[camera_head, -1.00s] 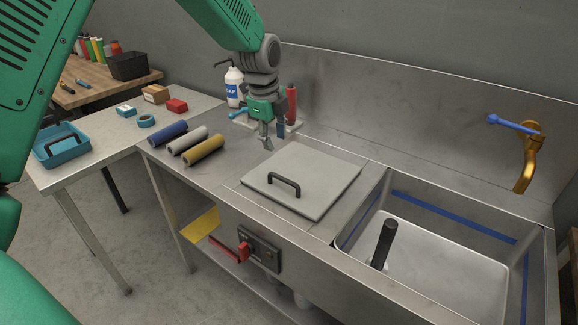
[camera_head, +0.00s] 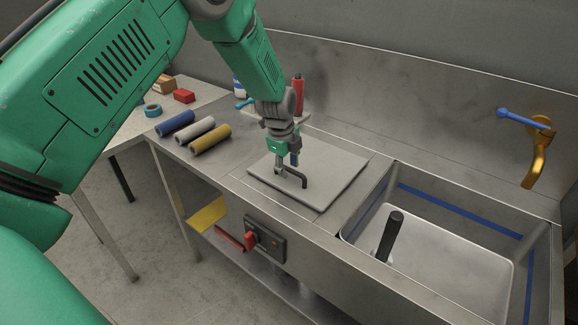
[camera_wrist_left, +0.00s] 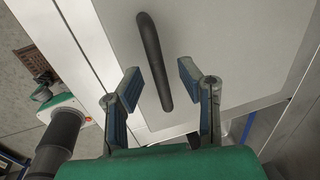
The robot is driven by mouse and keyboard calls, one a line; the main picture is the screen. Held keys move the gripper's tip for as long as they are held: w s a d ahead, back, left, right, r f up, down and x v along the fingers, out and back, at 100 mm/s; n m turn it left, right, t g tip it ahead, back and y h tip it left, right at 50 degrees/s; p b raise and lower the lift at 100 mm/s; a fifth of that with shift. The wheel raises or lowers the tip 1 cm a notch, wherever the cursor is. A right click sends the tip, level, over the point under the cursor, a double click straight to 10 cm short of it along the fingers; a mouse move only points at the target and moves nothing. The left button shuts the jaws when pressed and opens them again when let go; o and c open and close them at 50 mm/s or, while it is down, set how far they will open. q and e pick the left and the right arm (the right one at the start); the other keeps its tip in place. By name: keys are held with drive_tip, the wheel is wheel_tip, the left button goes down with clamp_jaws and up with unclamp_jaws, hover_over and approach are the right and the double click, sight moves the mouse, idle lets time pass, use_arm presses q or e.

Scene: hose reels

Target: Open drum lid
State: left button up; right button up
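The drum lid (camera_head: 335,172) is a flat grey square panel lying closed in the steel counter, with a black bar handle (camera_head: 297,180) near its front left. My left gripper (camera_head: 290,170) is right over the lid at the handle. In the left wrist view, the lid (camera_wrist_left: 235,40) fills the upper part and the handle (camera_wrist_left: 154,60) runs between the two blue-padded fingers of my left gripper (camera_wrist_left: 155,85). The fingers are apart, with gaps between them and the handle. My right gripper is not in view.
A steel sink (camera_head: 440,250) with a black upright post (camera_head: 390,236) is right of the lid. Blue, grey and yellow rolls (camera_head: 210,139) lie left. A red-handled switch (camera_head: 250,241) is on the counter front. A brass tap (camera_head: 538,155) is at the right wall.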

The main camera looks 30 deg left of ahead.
use_arm(q)
clamp_jaws()
drive_tip(key=shift+r, duration=0.15)
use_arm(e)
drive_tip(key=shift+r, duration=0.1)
